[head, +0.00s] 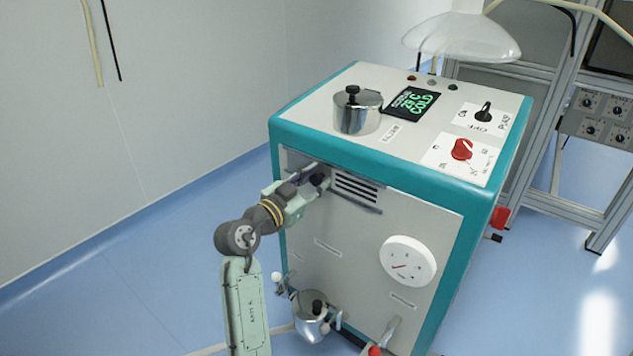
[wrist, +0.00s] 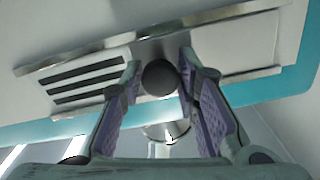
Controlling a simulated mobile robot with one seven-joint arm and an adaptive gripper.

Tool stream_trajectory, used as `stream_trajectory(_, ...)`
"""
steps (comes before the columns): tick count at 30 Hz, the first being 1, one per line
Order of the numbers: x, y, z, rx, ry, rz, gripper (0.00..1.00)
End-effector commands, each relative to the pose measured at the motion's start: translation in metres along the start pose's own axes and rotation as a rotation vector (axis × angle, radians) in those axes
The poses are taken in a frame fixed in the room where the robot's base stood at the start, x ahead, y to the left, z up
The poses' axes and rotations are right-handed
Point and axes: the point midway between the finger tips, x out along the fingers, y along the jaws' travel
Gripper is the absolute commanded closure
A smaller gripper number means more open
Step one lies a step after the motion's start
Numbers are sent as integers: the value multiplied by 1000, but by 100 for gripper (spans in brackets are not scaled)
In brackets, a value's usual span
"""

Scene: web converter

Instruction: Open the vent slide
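The vent slide is a metal plate (wrist: 225,45) running between two rails on the front of the teal-edged machine. In the wrist view, a dark round knob (wrist: 160,78) stands out from it. Dark vent slots (wrist: 88,80) show bare beside the plate, and they also show in the head view (head: 357,187). My gripper (wrist: 160,68) has its fingers on either side of the knob, with narrow gaps seeming to show at both sides. In the head view my gripper (head: 318,178) is at the slide, left of the slots, and partly hides it.
A lidded metal pot (head: 357,112) stands on the machine (head: 400,235), near a red dial (head: 461,149). A white gauge (head: 408,261) is on the front, lower right. Another pot (head: 311,315) is low by my arm. Floor to the left is clear.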

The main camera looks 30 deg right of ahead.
Motion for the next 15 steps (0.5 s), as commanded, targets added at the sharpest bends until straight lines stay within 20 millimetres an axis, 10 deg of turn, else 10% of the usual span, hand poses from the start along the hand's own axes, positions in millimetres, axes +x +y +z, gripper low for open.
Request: stream_trajectory(15,-1,0,0,1,1,-1,54)
